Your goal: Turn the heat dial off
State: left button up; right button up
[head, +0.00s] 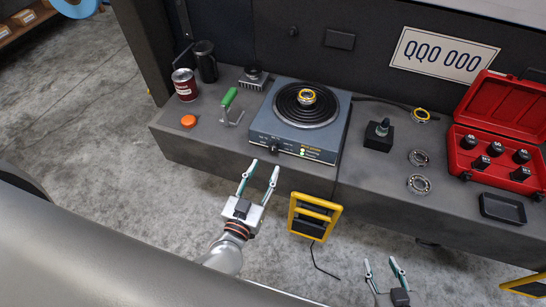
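A blue-grey hot plate (326,146) sits on the grey bench, with a black coil burner on top. A yellow-rimmed bearing (307,97) rests in the middle of the coil. The heat dial (274,145) is a small dark knob on the hot plate's front face; its setting is too small to read. Small lights show beside it. My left gripper (259,172) is open and empty, in front of the bench and just below the dial, apart from it. My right gripper (383,266) is open and empty at the bottom right, away from the bench.
A green-handled tool (229,98), an orange button (188,121), a red can (185,84) and a dark mug (205,61) stand left of the hot plate. A black block (379,135), metal rings (419,184) and a red case (510,105) are right. A yellow-framed object (315,215) is at the front.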

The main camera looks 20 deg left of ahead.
aim_at(272, 150)
pick_arm(q)
jog(key=shift+w+b, duration=0.3)
jog(key=shift+w, duration=3.65)
jog(key=c, duration=1)
jog(key=shift+n, duration=0.4)
jog(key=shift+c, duration=0.2)
